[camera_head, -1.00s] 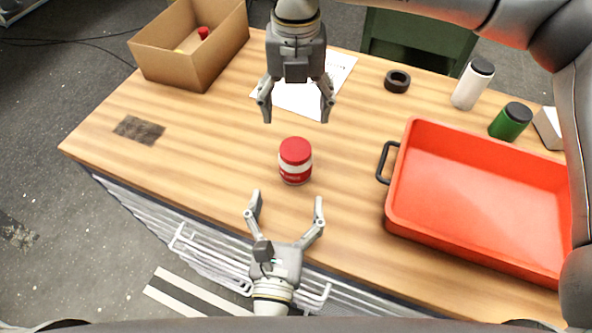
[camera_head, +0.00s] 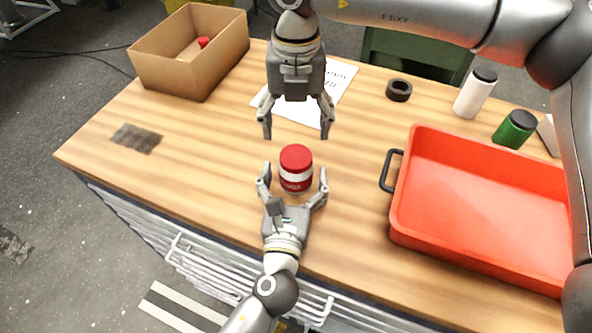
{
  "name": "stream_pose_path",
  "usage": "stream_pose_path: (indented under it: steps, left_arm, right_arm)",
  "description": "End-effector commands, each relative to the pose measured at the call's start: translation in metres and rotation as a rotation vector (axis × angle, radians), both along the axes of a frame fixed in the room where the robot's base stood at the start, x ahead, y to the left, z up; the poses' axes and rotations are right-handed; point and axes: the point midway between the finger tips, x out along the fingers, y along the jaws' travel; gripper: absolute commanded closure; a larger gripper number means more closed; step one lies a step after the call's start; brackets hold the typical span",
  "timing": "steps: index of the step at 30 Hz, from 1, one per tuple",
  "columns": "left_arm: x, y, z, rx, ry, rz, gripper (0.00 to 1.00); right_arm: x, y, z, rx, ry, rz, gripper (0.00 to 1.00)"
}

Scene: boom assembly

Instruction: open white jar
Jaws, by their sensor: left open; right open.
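A small jar (camera_head: 296,173) with a red lid, a white band and a red lower label stands upright on the wooden table. My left gripper (camera_head: 293,178) is open, with its fingers on either side of the jar's body and small gaps visible. My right gripper (camera_head: 296,133) is open and empty, pointing down toward the jar from the far side. Its fingertips end just beyond the red lid. A white bottle with a black lid (camera_head: 474,95) stands at the back right of the table.
A red tray (camera_head: 480,242) with a black handle fills the right side. A cardboard box (camera_head: 180,73) holding a red-capped item is at the back left. A black ring (camera_head: 398,90), a paper sheet (camera_head: 341,78) and a green jar (camera_head: 514,129) lie toward the back. The left tabletop is mostly clear.

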Motion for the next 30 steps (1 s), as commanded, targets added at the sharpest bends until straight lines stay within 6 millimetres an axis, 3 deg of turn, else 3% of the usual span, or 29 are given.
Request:
stream_pose_path:
  steps: [12, 30]
  left_arm:
    - [0.0081, -0.001, 0.0003, -0.002, 0.0, 0.0, 0.14]
    - [0.0077, -0.0009, 0.0003, -0.001, 0.0, 0.0, 0.91]
  right_arm:
    - [0.0, 0.0001, 0.0, 0.0, 0.0, 0.0, 0.26]
    - [-0.0001, 0.0001, -0.0001, 0.0, 0.0, -0.004, 0.26]
